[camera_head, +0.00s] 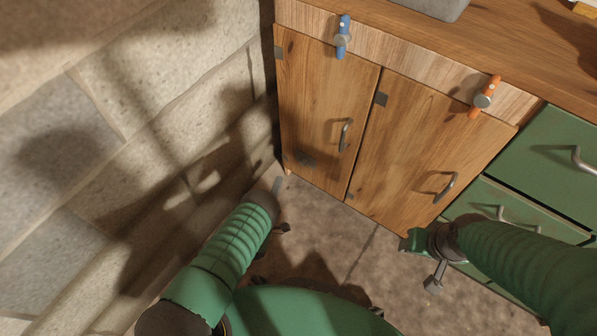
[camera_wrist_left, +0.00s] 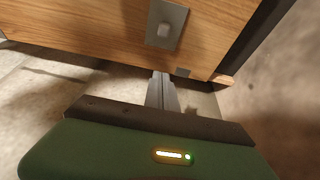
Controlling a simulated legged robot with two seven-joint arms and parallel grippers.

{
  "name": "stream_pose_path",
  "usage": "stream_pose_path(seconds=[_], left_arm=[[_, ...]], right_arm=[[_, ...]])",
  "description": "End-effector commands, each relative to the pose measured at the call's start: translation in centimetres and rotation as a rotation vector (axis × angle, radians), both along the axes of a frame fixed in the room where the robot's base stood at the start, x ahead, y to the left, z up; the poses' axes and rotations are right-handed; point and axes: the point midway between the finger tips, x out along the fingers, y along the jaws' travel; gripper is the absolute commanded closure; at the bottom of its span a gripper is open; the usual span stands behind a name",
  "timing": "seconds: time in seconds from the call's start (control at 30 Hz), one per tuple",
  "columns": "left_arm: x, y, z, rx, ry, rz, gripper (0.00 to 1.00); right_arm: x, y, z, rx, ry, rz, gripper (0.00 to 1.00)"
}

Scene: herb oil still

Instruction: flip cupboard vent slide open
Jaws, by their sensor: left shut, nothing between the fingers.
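The cupboard has two wooden doors; the left door (camera_head: 325,95) is closed. Low on that door is a small dark patch (camera_head: 305,160), which looks like the vent slide. In the left wrist view a grey metal plate with a raised light knob, likely the vent slide (camera_wrist_left: 166,27), is fixed to the wood. My left gripper (camera_head: 277,184) is just below and left of the door's lower corner. In the left wrist view its fingers (camera_wrist_left: 161,80) are together and empty, below the plate and apart from the knob. My right gripper (camera_head: 406,243) is near the right door's lower edge; its finger gap is unclear.
The right door (camera_head: 415,140) is closed and has a curved handle (camera_head: 440,187). A blue-handled valve (camera_head: 343,38) and an orange-handled valve (camera_head: 484,97) are above the doors. Green drawers (camera_head: 560,160) stand at right. A stone wall (camera_head: 140,110) rises close on the left.

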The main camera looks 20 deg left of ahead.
Motion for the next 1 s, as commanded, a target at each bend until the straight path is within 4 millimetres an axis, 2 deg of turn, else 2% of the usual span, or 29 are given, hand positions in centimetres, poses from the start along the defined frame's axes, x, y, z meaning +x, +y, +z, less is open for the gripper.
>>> stream_pose_path(seconds=[0.27,0.37,0.47,0.8,0.83,1.0], left_arm=[[0.2,0.1,0.1,-0.001,0.001,0.000,1.00],[1.0,0.0,-0.1,0.000,0.000,-0.001,1.00],[2.7,0.0,-0.3,-0.001,-0.002,-0.001,1.00],[10.1,-0.1,-0.5,0.001,-0.002,-0.001,1.00],[10.3,-0.5,-0.5,-0.001,0.001,-0.002,1.00],[9.1,-3.1,-0.2,-0.001,0.004,-0.002,1.00]], right_arm=[[0.0,0.0,0.1,0.000,-0.001,0.000,0.45],[0.0,0.0,-0.6,0.000,-0.001,0.000,0.45],[0.0,0.0,-1.7,0.000,-0.001,0.000,0.45],[0.0,0.0,-6.4,0.000,0.000,0.000,0.45],[0.0,0.0,-6.6,0.000,0.000,0.000,0.45],[0.0,0.0,-7.3,0.000,0.000,0.000,0.45]])
